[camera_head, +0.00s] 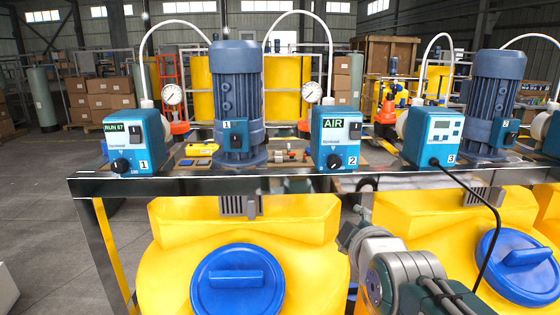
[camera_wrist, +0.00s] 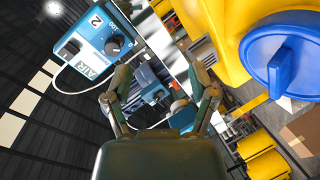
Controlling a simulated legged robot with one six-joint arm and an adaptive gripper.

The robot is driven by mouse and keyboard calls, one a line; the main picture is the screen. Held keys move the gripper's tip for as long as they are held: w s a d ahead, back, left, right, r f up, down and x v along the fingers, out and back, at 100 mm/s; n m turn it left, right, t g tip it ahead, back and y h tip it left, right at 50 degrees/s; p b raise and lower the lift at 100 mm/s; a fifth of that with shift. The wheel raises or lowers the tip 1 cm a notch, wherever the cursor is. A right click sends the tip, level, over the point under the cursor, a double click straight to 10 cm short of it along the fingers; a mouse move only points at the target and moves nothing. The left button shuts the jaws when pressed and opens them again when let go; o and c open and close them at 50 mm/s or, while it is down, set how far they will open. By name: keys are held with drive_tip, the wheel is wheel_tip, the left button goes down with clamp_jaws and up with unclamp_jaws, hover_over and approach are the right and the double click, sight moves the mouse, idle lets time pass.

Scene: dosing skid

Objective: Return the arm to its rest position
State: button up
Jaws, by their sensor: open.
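My gripper (camera_wrist: 161,75) is open in the wrist view, its two dark fingers spread with nothing held between them. In the head view my arm reaches in from the lower right. My gripper (camera_head: 352,226) is small there, just below the front rail and near the gap between two yellow tanks; its fingers are hard to make out. Pump 2 (camera_head: 336,139), a blue box with a black knob and an AIR display, stands on the rail above it. Pump 2 also shows in the wrist view (camera_wrist: 95,45), tilted, to the upper left of the fingers.
Pump 1 (camera_head: 137,142) and pump 3 (camera_head: 432,137) stand on the dark metal rail (camera_head: 225,183). A black cable (camera_head: 482,200) hangs from pump 3 close to my arm. Yellow tanks with blue lids (camera_head: 238,280) fill the space below. Open floor (camera_head: 45,220) lies at left.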

drive_tip(key=s+f+m+g, duration=0.9)
drive_tip(key=s+f+m, duration=0.3)
drive_tip(key=s, duration=0.5)
drive_tip(key=shift+s+d+f, duration=0.15)
drive_tip(key=shift+d+f, duration=0.05)
drive_tip(key=shift+f, duration=0.55)
